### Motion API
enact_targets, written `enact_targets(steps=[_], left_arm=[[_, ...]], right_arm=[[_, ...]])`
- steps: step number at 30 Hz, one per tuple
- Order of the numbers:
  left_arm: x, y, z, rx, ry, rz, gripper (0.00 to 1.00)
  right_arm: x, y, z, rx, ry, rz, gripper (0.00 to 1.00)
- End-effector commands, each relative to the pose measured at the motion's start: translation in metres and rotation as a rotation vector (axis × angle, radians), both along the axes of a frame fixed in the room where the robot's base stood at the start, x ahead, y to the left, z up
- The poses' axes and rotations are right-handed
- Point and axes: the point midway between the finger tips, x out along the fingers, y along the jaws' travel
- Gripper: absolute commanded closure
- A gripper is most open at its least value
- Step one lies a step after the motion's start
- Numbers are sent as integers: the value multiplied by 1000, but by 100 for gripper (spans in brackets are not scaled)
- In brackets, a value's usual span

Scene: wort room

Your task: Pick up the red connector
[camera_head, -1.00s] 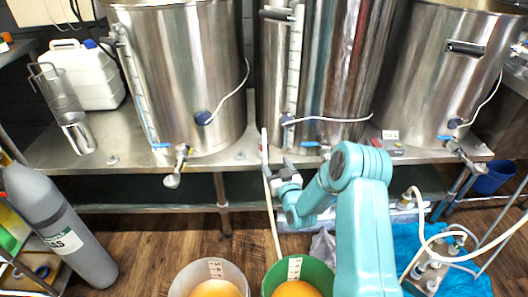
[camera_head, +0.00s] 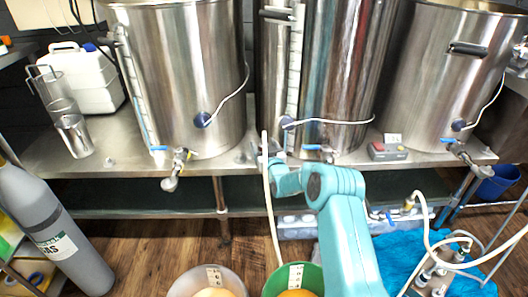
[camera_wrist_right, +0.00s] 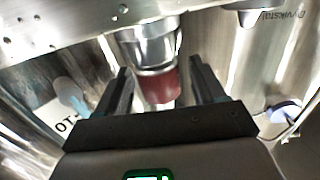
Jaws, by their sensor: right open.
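The red connector (camera_wrist_right: 160,88) hangs below a metal fitting and shows in the right wrist view. My right gripper (camera_wrist_right: 160,68) is open, with one dark finger on each side of the connector. A gap shows between the connector and each finger. In the head view my right gripper (camera_head: 271,156) is at the front edge of the steel bench, below the middle tank. It is small there and partly hidden by my own arm, and I cannot make out the connector in that view. My left gripper is not in view.
Steel tanks (camera_head: 180,80) with taps stand on the steel bench (camera_head: 110,178). A pale hose (camera_head: 271,210) hangs beside my right gripper. A small grey box (camera_head: 388,152) sits right of it. Buckets (camera_head: 291,272) and a gas cylinder (camera_head: 55,235) stand in front.

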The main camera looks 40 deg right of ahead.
Motion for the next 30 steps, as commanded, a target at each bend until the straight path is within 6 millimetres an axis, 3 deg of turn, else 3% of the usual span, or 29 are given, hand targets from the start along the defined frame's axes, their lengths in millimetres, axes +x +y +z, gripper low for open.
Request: enact_targets(steps=[5, 9, 11, 23, 30], left_arm=[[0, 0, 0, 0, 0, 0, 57], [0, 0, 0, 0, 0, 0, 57], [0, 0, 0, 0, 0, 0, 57], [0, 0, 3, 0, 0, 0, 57], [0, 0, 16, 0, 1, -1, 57]], right_arm=[[0, 0, 0, 0, 1, 0, 31], [0, 0, 0, 0, 1, 0, 77], [0, 0, 0, 0, 1, 0, 92], [0, 0, 10, -2, -1, 0, 93], [0, 0, 55, -3, -5, 0, 93]])
